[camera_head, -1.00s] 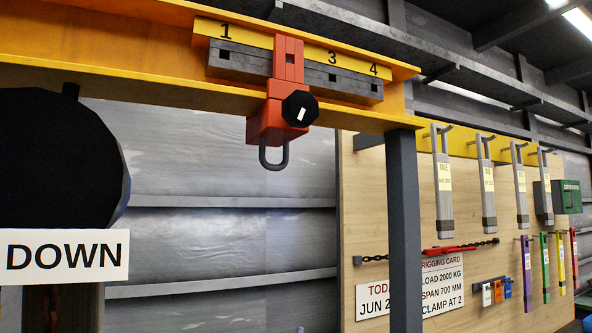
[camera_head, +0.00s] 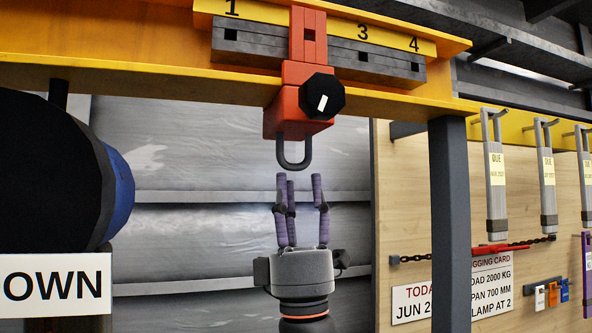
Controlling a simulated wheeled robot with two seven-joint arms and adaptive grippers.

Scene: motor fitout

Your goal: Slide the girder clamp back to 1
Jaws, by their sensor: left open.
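The red girder clamp (camera_head: 298,115) hangs on the yellow girder (camera_head: 150,75), with a black knob (camera_head: 322,97) carrying a white mark on its front and a dark shackle (camera_head: 293,152) below. Its upright red part covers the place between 1 and 3 on the yellow number strip (camera_head: 290,22), where 2 would be. The numbers 1, 3 and 4 show. My left gripper (camera_head: 303,182) points up just below the shackle, its purple fingers apart and empty. I see no contact between the fingers and the shackle. My right gripper is out of view.
A grey post (camera_head: 450,220) holds the girder at right. Grey slings (camera_head: 495,185) hang on a wooden board behind it, with a rigging card (camera_head: 490,285) reading "clamp at 2". A large dark round object (camera_head: 50,170) and a sign ending "OWN" (camera_head: 55,285) stand at left.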

